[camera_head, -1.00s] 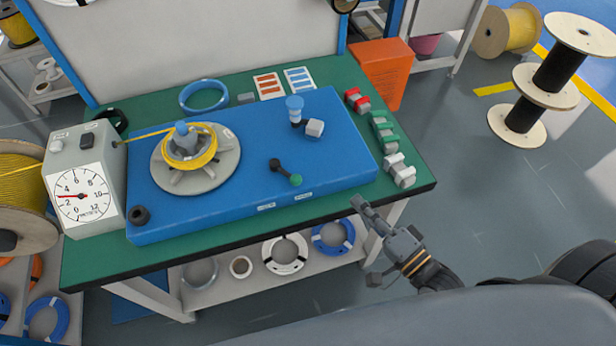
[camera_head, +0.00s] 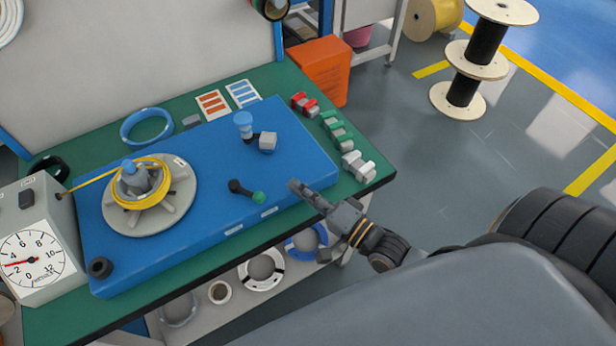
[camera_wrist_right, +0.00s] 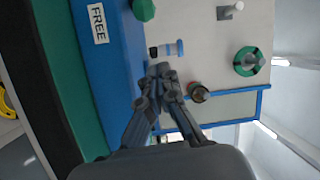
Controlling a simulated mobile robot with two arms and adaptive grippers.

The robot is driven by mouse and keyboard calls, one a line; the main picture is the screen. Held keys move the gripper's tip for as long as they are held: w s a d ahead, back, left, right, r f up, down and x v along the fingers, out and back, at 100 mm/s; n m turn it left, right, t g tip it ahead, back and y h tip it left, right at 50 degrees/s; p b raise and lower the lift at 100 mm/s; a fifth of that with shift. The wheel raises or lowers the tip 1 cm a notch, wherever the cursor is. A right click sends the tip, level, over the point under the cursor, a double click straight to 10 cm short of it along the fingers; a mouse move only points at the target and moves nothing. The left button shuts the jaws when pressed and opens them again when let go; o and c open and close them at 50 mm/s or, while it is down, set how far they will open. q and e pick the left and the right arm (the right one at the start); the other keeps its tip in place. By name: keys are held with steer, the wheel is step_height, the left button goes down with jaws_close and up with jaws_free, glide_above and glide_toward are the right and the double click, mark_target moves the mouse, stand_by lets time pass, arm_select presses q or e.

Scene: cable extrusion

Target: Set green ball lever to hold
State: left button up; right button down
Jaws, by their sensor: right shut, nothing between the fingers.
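The lever with the green ball (camera_head: 258,197) is on the front part of the blue box (camera_head: 200,245), its black pivot at the left end and the ball at the right, towards the front edge. The ball also shows at the top of the right wrist view (camera_wrist_right: 143,10). A label reading FREE (camera_wrist_right: 98,24) is on the box's front side. My right gripper (camera_head: 294,186) is shut and empty, just right of the green ball and apart from it. It also shows in the right wrist view (camera_wrist_right: 160,70). My left gripper is not in view.
A yellow cable spool (camera_head: 140,185) and a dial gauge (camera_head: 35,260) are at the left. Red, green and white clamps (camera_head: 338,130) line the table's right edge.

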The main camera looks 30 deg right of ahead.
mark_target(275, 199)
steer(key=x, duration=0.6)
steer(key=shift+r+p, duration=0.1)
steer(key=shift+p, duration=0.25)
steer(key=s+a, duration=0.2)
steer(key=s, duration=0.1)
steer(key=shift+a+f+p, duration=0.35)
steer(key=shift+f, duration=0.05)
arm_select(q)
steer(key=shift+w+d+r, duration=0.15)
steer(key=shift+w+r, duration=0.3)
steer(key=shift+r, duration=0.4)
arm_select(e)
steer(key=shift+f, duration=0.1)
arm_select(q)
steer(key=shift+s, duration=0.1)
arm_select(e)
steer(key=shift+s, duration=0.1)
